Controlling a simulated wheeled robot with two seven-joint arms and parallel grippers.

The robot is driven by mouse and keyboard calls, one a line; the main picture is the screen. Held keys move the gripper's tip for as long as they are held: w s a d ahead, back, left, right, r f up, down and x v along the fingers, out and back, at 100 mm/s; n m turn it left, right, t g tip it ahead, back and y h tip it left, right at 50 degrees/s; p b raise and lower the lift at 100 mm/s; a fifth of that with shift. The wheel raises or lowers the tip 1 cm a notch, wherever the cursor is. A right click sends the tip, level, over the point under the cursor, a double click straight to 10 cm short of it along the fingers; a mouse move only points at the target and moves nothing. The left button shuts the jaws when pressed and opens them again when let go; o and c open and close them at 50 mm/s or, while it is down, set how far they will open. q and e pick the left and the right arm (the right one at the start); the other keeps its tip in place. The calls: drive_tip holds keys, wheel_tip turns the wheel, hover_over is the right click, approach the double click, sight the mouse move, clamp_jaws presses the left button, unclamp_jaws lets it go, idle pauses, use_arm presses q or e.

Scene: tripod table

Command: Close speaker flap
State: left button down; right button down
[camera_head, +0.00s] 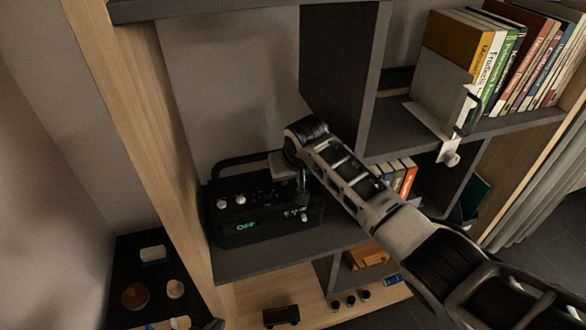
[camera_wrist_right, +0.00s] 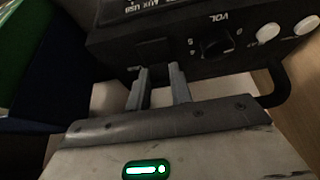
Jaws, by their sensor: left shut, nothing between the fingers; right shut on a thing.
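A black speaker (camera_head: 222,207) with a carry handle stands on the dark middle shelf. Its front shows a lit "OFF" display and pale knobs. In the right wrist view, the speaker (camera_wrist_right: 255,60) appears upside down, with a VOL dial, white buttons and a recess beside AUX and USB labels. My right gripper (camera_head: 303,198) reaches in from the right at the speaker's right front. In the wrist view, my right gripper (camera_wrist_right: 160,90) is shut on a dark part (camera_wrist_right: 158,74) at the recess, apparently the speaker flap. The flap's angle is hard to tell. My left gripper cannot be made out.
An upright dark divider (camera_head: 335,70) stands right of the speaker. Books (camera_head: 500,60) and a grey bookend (camera_head: 438,88) occupy the upper right shelf. A wooden side post (camera_head: 140,130) bounds the left. Small items lie on the lower shelf and a dark surface (camera_head: 122,262).

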drive_tip(key=shift+w+a+f+g, duration=0.1)
drive_tip(key=shift+f+g, duration=0.05)
drive_tip(key=shift+g, duration=0.35)
drive_tip(key=shift+f, duration=0.15)
drive_tip(key=c, duration=1.2)
unclamp_jaws()
drive_tip(key=shift+c, duration=0.2)
drive_tip(key=shift+w, duration=0.1)
